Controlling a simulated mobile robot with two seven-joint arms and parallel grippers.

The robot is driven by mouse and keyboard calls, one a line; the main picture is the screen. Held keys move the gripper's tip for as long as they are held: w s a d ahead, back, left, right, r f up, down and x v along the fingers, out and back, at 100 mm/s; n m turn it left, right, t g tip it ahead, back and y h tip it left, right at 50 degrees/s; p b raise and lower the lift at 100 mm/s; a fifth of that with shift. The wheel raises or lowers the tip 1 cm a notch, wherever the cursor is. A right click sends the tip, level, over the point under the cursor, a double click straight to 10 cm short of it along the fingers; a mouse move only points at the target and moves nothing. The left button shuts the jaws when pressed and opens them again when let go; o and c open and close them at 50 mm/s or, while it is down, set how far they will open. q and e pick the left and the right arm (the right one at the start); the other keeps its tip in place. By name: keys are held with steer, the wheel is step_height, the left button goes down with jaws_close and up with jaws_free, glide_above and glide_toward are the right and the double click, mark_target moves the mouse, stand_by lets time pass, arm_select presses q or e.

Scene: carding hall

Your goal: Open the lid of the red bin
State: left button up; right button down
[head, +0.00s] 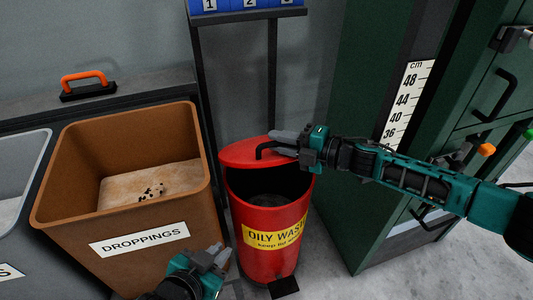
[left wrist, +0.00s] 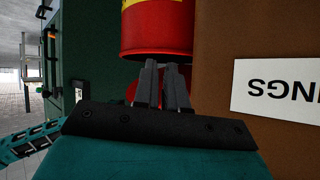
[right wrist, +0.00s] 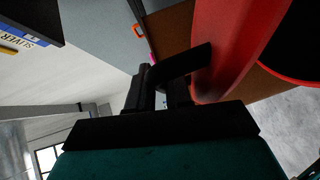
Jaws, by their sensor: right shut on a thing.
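The red bin (head: 262,225) stands upright on the floor with a yellow oily-waste label. Its red lid (head: 240,154) is raised at a tilt above the rim, and the dark inside of the bin shows below it. My right gripper (head: 282,146) is shut on the lid's black handle (head: 264,149); the handle also shows between its fingers in the right wrist view (right wrist: 185,62). My left gripper (head: 220,258) is low in front of the brown bin, left of the red bin, empty, its fingers (left wrist: 164,85) together. A black pedal (head: 284,288) is at the red bin's foot.
A brown droppings bin (head: 90,225) stands close on the left, with a grey bin (head: 22,165) beyond it. A green cabinet (head: 365,120) with a ruler strip stands on the right. A dark frame with blue numbered boxes (head: 248,5) is behind.

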mark_target(261, 165)
arm_select(q)
steer(key=w+d+r+m, duration=0.1)
steer(key=d+m, duration=0.1)
steer(key=d, duration=0.1)
steer(key=d+r+m+h, duration=0.1)
steer(key=d+m, duration=0.2)
steer(key=w+d+r+m+g, duration=0.1)
steer(key=d+r+m, duration=0.1)
steer(key=d+m, duration=0.1)
steer(key=shift+w+r, duration=0.1)
steer(key=shift+w, duration=0.25)
jaws_close()
step_height(261, 165, up, 8)
steer(key=d+m+t+y, duration=0.2)
steer(key=m+t+y, duration=0.45)
steer(key=m, duration=1.45)
steer(key=shift+g+y, duration=0.65)
steer(key=shift+g, duration=0.2)
steer(key=x, duration=0.4)
steer(key=r+x, duration=0.1)
steer(key=x, duration=0.3)
steer(key=r+x, duration=0.1)
steer(key=x, duration=0.3)
steer(key=shift+w+a, duration=0.2)
steer(key=shift+w, duration=0.4)
steer(key=shift+w+r, duration=0.2)
steer(key=shift+w, duration=0.25)
